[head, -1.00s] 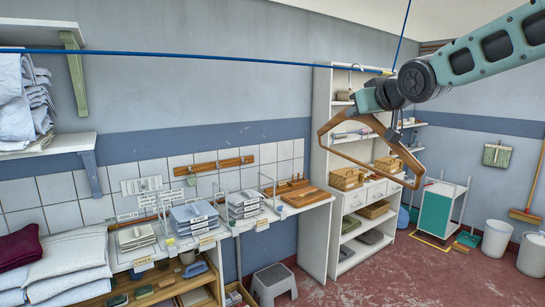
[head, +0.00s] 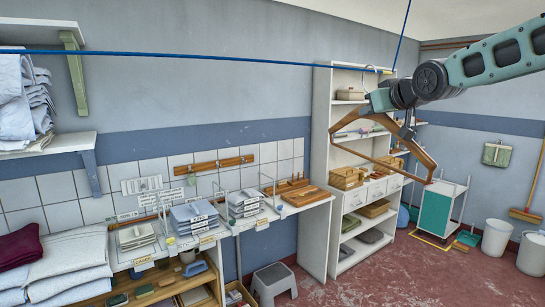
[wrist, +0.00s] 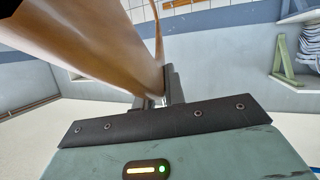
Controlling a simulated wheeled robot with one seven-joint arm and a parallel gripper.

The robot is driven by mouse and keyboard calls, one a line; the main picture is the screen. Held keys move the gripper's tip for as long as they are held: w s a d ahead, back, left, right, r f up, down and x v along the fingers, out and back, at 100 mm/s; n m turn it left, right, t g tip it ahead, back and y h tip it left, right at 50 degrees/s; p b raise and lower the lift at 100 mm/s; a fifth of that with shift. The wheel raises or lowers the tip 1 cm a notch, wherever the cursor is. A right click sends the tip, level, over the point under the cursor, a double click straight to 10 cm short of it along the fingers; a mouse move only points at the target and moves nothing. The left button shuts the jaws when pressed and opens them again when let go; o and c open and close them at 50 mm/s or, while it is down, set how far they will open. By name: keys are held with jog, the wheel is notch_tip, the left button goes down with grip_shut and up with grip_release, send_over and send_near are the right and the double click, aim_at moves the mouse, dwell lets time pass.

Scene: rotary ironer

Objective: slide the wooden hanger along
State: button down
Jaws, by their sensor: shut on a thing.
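The wooden hanger (head: 427,157) hangs by its thin hook (head: 370,68) at the blue line (head: 200,57), near the line's right end in the head view. My gripper (head: 370,104) is at the upper part of the hanger, and its fingers are hard to make out there. In the wrist view, the brown wood of the hanger (wrist: 105,45) runs down between the dark fingers of my gripper (wrist: 160,98), which is shut on it. The exact contact is partly hidden by the wood.
A white shelf unit (head: 322,150) with boxes stands behind the hanger. A workbench (head: 318,200) with trays runs along the left wall. A grey stool (head: 273,282), a green-panelled cart (head: 436,210) and white bins (head: 497,238) stand on the red floor. Air around the hanger looks clear.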

aim_at(386, 120)
jog(key=c, duration=1.4)
grip_release()
jog(key=shift+s, duration=0.1)
jog(key=shift+v, duration=2.45)
jog(key=shift+s+d+r, duration=0.1)
jog(key=shift+s+r, duration=0.05)
jog(key=shift+s, duration=0.3)
